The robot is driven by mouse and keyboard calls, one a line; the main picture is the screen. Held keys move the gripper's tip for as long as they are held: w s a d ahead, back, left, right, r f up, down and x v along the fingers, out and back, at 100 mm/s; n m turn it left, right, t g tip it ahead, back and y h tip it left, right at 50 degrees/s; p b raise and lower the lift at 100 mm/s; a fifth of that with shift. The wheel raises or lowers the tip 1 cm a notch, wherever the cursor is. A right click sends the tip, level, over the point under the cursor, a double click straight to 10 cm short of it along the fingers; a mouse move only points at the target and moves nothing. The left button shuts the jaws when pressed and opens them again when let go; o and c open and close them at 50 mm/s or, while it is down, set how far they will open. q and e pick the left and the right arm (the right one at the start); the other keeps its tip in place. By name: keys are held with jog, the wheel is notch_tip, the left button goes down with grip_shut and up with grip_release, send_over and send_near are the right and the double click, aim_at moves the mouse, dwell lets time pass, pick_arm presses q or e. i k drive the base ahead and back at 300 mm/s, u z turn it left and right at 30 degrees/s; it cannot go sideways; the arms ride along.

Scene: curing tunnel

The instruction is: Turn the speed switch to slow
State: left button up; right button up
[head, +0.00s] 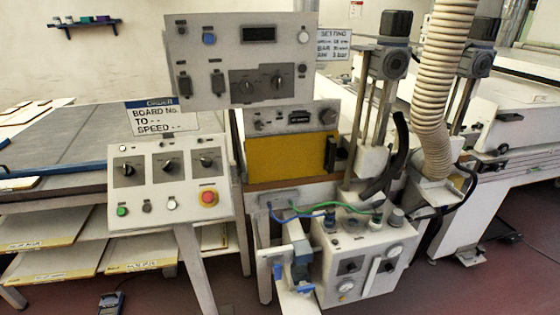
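The speed switch cannot be singled out, as the labels by the switches are too small to read. A sloping white control panel (150,208) at the left carries three black rotary switches: a left one (127,170), a middle one (168,166) and a right one (206,161). A grey box (225,25) above it carries two more dark knobs, a left one (247,87) and a right one (278,83). No setting can be read. Neither of my grippers shows in the head view.
The left panel also has a red emergency-stop button (209,197) and a green button (122,211). A sign reading "SPEED" (160,118) stands above it. A lower white control box (362,245) and a ribbed hose (436,90) stand at the right.

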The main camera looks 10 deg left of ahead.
aim_at(127, 170)
jog(key=z, duration=0.25)
jog(key=i, duration=0.95)
jog(key=u, duration=1.6)
